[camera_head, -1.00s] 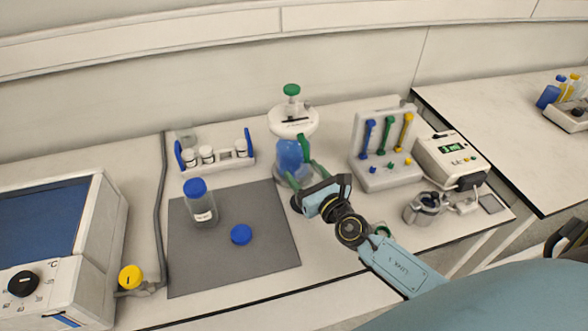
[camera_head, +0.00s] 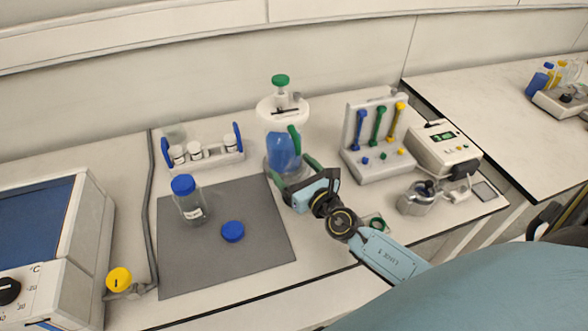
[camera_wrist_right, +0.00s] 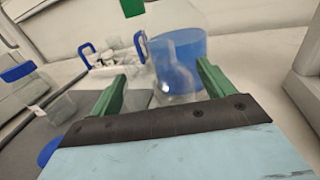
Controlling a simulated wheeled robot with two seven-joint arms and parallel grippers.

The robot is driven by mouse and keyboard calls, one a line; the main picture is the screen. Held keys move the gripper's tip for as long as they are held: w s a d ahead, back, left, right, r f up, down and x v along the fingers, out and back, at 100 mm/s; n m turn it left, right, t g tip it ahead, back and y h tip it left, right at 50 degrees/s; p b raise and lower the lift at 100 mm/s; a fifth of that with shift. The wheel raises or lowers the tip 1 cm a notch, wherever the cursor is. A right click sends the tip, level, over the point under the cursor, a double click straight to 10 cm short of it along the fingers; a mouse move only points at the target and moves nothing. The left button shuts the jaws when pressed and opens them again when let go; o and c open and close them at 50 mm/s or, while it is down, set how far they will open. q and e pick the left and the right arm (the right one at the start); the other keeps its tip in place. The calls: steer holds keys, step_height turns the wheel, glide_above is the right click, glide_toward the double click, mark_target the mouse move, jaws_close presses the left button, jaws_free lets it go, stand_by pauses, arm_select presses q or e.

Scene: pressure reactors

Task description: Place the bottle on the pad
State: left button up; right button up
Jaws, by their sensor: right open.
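A clear bottle with a blue cap (camera_head: 190,200) stands upright on the left part of the grey pad (camera_head: 225,262). It shows partly at the left of the right wrist view (camera_wrist_right: 40,95). A clear vessel of blue liquid (camera_head: 283,150) stands behind the pad's right back corner, under a white head with a green knob. My right gripper (camera_head: 293,172) is open in front of this vessel. In the right wrist view its green fingers (camera_wrist_right: 160,88) lie left and right of the vessel (camera_wrist_right: 180,60), with no visible grip. My left gripper is not in view.
A loose blue cap (camera_head: 232,232) lies on the pad. A rack of small white-capped vials (camera_head: 205,152) stands behind it. A rack with coloured handles (camera_head: 378,150) and a metal cup (camera_head: 417,198) are at right. A grey cable (camera_head: 149,210) runs left of the pad.

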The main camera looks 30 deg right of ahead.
steer(key=shift+r, duration=0.15)
steer(key=shift+s, duration=0.3)
steer(key=s+b, duration=0.1)
steer(key=s, duration=1)
steer(key=shift+s+d, duration=0.15)
steer(key=shift+s, duration=0.05)
stand_by(1.5)
